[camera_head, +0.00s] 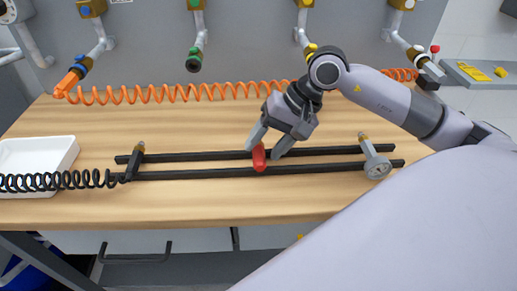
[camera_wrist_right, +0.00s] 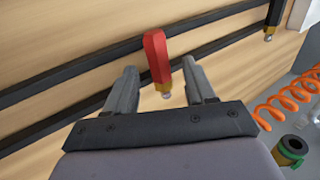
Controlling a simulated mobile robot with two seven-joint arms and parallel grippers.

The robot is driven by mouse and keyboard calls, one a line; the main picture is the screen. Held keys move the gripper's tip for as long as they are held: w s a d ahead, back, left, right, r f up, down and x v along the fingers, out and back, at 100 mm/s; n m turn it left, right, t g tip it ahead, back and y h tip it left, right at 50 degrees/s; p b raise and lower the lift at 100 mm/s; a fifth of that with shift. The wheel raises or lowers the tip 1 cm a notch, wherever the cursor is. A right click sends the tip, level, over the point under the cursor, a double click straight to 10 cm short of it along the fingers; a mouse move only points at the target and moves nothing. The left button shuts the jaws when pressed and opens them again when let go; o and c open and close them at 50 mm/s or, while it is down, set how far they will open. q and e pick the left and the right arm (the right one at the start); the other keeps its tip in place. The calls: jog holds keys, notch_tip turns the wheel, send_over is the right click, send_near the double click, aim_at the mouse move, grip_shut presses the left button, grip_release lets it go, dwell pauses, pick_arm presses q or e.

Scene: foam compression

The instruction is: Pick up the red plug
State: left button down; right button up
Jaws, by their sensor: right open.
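The red plug (camera_head: 259,158) stands at the two black rails in the middle of the table. In the right wrist view the red plug (camera_wrist_right: 157,56) shows its long red body and a brass-coloured end with a small silver tip. My right gripper (camera_head: 265,150) is open with its fingers on either side of the plug. In the right wrist view the open fingers of the right gripper (camera_wrist_right: 158,78) flank the plug's lower end, with a gap visible on each side. My left gripper is not in view.
A white tray (camera_head: 62,150) and a black coiled hose (camera_head: 62,180) lie at left. An orange coiled hose (camera_head: 180,94) runs along the back below several wall valves.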

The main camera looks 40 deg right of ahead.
jog(key=shift+w+a+f, duration=0.1)
jog(key=shift+a+f, duration=0.1)
jog(key=shift+f, duration=0.2)
jog(key=shift+c, duration=0.3)
grip_shut()
jog(key=shift+r, duration=0.1)
